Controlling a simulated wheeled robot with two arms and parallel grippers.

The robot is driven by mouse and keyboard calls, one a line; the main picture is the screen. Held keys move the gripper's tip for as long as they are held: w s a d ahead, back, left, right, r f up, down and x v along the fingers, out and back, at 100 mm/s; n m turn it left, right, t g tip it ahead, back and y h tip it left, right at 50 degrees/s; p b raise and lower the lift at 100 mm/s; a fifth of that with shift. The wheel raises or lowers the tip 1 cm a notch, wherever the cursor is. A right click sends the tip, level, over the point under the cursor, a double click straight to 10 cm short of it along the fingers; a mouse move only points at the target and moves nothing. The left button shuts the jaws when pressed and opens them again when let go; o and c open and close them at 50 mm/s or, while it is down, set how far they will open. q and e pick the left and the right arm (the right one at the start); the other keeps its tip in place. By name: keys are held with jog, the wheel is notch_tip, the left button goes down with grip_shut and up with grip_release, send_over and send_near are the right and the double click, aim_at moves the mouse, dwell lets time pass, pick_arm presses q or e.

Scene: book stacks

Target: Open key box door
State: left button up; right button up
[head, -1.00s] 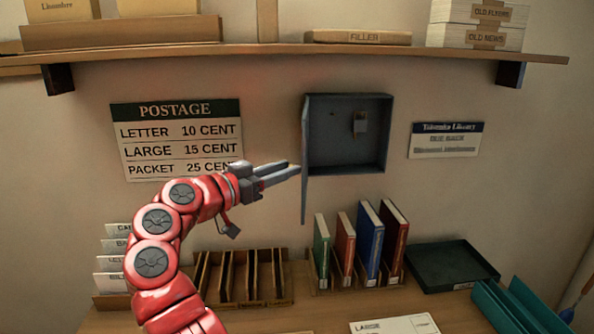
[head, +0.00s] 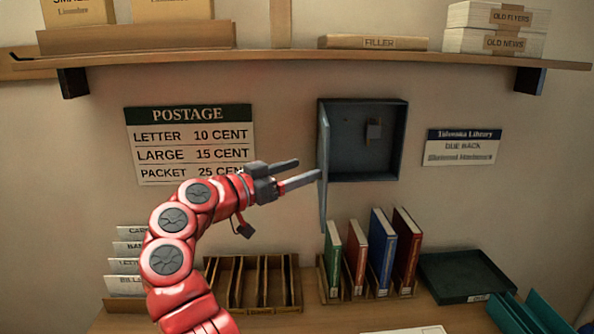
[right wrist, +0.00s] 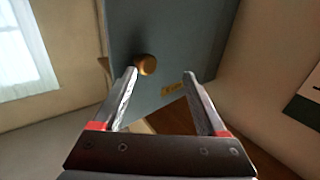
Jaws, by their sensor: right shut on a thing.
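The blue-grey key box (head: 363,165) is on the wall, its inside in plain view. Its door (head: 324,165) hangs at the box's left side, swung outward and seen almost edge-on. My right gripper (head: 309,169) is at the left of the door, its lower fingertip at the door. In the right wrist view the door (right wrist: 175,35) fills the space past the fingertips. Its round brass knob (right wrist: 147,64) is beside the left fingertip. The right gripper is shut on the door, with its fingers standing apart; the exact contact is unclear. My left gripper is out of view.
A wall shelf (head: 300,60) runs above the box. Several upright books (head: 382,245) stand on the desk below the door. A wooden sorter (head: 250,285), a dark tray (head: 465,275) and a teal holder (head: 530,312) are also there. A postage sign (head: 190,145) hangs behind my right arm.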

jog(key=shift+a+f, duration=0.25)
jog(key=shift+f, duration=0.6)
jog(key=shift+w+r, duration=0.1)
jog(key=shift+r, duration=0.15)
jog(key=b+v, duration=0.2)
jog(key=v, duration=1.5)
jog(key=shift+a, duration=0.1)
